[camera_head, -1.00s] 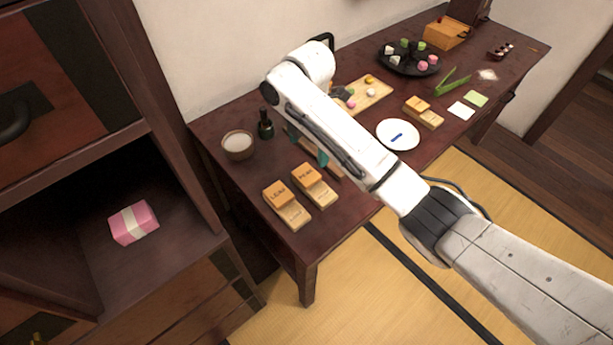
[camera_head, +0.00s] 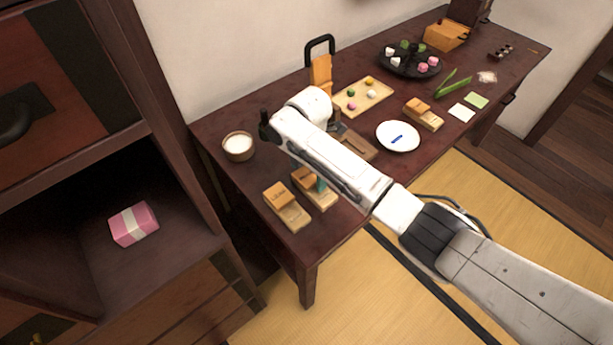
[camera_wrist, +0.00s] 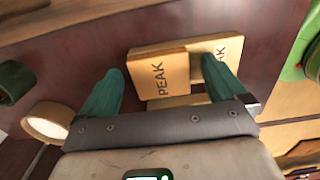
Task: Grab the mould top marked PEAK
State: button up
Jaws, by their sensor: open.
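The mould top marked PEAK (camera_wrist: 158,78) is a tan wooden block. In the wrist view it lies between my two teal fingers, with a finger to each side. A second tan piece marked PEAK (camera_wrist: 228,46), seemingly the mould's base, lies beside it, partly behind the right finger. My gripper (camera_wrist: 161,64) is open; I cannot tell whether either finger touches the top. In the head view the PEAK top (camera_head: 303,178) rests on its base (camera_head: 323,201) near the table's front left corner, partly covered by a teal fingertip of my gripper (camera_head: 320,184).
The LEAF mould (camera_head: 286,207) stands close on the left. A wooden tray (camera_head: 357,146) and a white plate (camera_head: 398,136) lie to the right. The table's front edge is near.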

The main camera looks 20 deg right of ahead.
jog(key=c, duration=1.1)
jog(key=shift+r, duration=0.1)
